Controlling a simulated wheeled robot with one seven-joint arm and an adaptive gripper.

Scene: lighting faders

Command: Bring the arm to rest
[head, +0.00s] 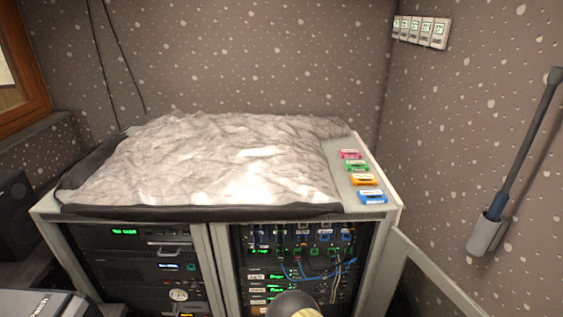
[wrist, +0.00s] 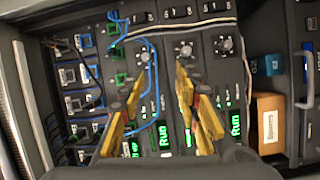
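My gripper (wrist: 161,82) shows in the wrist view with its two yellow fingers spread apart. Nothing is between the fingertips. I cannot tell whether the fingers touch the rack; no grip on anything shows. In the head view, a rounded dark and yellowish part of my arm shows at the bottom edge, in front of the rack's right bay (head: 315,255). The rest of the arm is out of view there.
A crumpled grey cover (head: 200,160) lies on the rack top, with several coloured tags (head: 363,180) at its right. An open door (head: 435,275) juts out at the right. Blue cables (head: 340,268) hang across the right bay. A grey wall holder (head: 487,233) holds a dark rod.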

